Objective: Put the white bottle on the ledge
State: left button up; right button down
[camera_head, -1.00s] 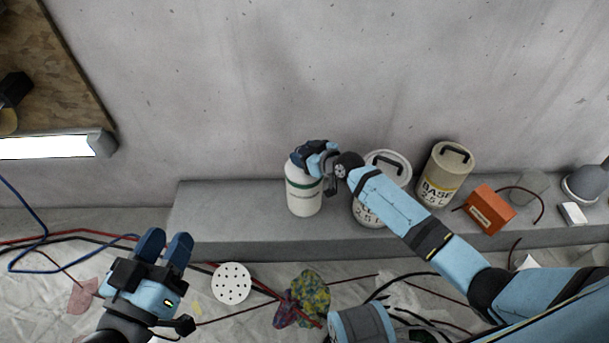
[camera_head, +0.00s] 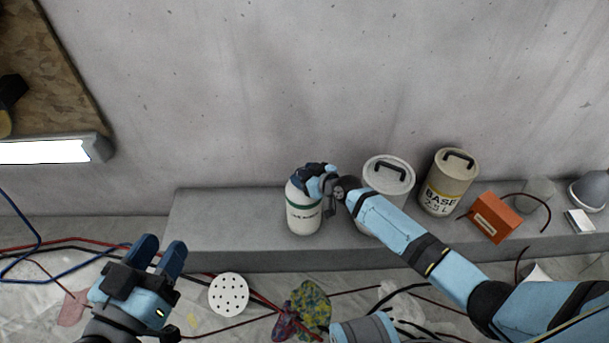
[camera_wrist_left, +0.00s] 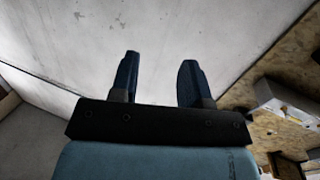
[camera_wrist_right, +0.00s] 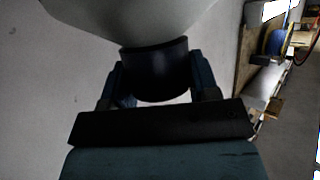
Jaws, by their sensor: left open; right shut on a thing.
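The white bottle (camera_head: 303,214) with a green band is upright at the ledge (camera_head: 215,225), near its left part. My right gripper (camera_head: 318,178) is shut on the bottle's dark top. In the right wrist view the dark cap (camera_wrist_right: 155,68) sits between the fingers, with the pale bottle body (camera_wrist_right: 130,18) beyond it. Whether the bottle's base touches the ledge I cannot tell for sure. My left gripper (camera_head: 158,253) is open and empty over the floor at the lower left; the left wrist view shows its two fingers (camera_wrist_left: 158,82) apart.
On the ledge to the right stand a white can (camera_head: 388,172), a beige can (camera_head: 448,182), an orange box (camera_head: 494,217) and a grey rounded thing (camera_head: 590,190). Cables, a perforated white disc (camera_head: 229,294) and a stained rag (camera_head: 309,305) lie on the floor. The ledge's left end is clear.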

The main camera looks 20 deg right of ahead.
jog(key=shift+c, duration=1.8)
grip_release()
jog(key=shift+f, duration=0.1)
jog(key=shift+r, duration=0.2)
jog(key=shift+s+d+r+p, duration=0.15)
jog(key=shift+s+p, duration=0.15)
jog(key=shift+p, duration=0.1)
jog(key=p+v, duration=0.2)
jog(key=v, duration=0.3)
jog(key=shift+r, duration=0.15)
pick_arm(q)
jog(key=shift+n+t, duration=0.6)
jog(key=shift+n, duration=0.2)
jog(key=r, duration=0.1)
jog(key=r+p, duration=0.1)
jog(key=r, duration=0.1)
jog(key=r+p, duration=0.1)
jog(key=shift+s+d+r, duration=0.15)
jog(key=shift+s, duration=0.25)
pick_arm(e)
jog(key=v, duration=0.6)
jog(key=shift+s, duration=0.15)
